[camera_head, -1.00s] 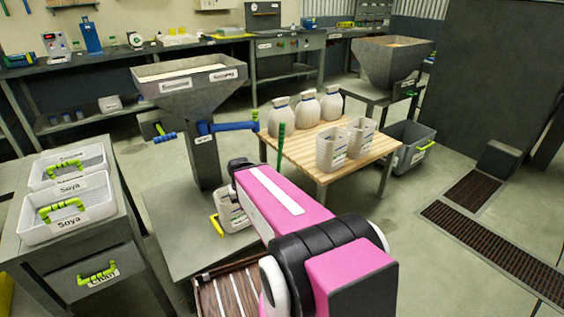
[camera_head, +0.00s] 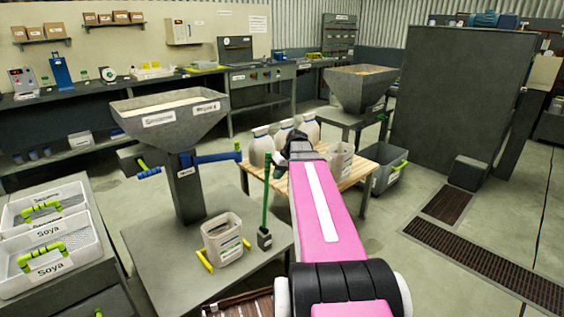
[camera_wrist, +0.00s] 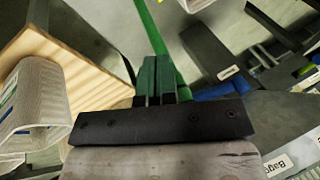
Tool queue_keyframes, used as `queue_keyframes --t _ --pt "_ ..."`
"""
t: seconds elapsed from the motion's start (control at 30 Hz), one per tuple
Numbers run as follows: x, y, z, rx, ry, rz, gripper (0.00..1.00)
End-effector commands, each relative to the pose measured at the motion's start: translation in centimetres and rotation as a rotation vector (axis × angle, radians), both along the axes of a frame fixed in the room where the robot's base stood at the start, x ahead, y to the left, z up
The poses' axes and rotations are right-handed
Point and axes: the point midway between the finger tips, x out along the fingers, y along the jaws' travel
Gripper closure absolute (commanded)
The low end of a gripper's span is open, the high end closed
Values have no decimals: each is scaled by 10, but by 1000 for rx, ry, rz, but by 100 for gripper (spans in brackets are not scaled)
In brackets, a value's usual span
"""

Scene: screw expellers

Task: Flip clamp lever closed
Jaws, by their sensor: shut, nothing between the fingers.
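A long green lever (camera_head: 267,205) stands nearly upright on a small dark base (camera_head: 264,239) at the edge of the grey expeller platform in the head view. In the wrist view a green bar (camera_wrist: 152,28) runs from the top edge down behind my fingers. My gripper (camera_wrist: 163,68) is shut, its dark green fingertips together with nothing between them. They overlap the bar in the picture; I cannot tell whether they touch it.
The expeller hopper (camera_head: 172,112) has blue handles (camera_head: 218,158) below it. A white bin (camera_head: 222,240) between yellow bars stands left of the lever. The wooden table (camera_head: 354,172) with white jugs (camera_head: 262,147) lies behind my arm. Soya bins (camera_head: 48,266) are at the left.

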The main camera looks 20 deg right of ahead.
Motion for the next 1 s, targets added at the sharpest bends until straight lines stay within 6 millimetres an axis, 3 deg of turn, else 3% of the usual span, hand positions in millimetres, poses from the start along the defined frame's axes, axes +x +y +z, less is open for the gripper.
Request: queue_keyframes --t 0.3,0.43,0.63,1.0 --pt "28 -67 75 96 -141 73 100" --pt "32 -86 99 122 -189 101 100" --pt "33 -96 113 136 -220 120 100" --pt "33 -95 112 136 -220 120 100"
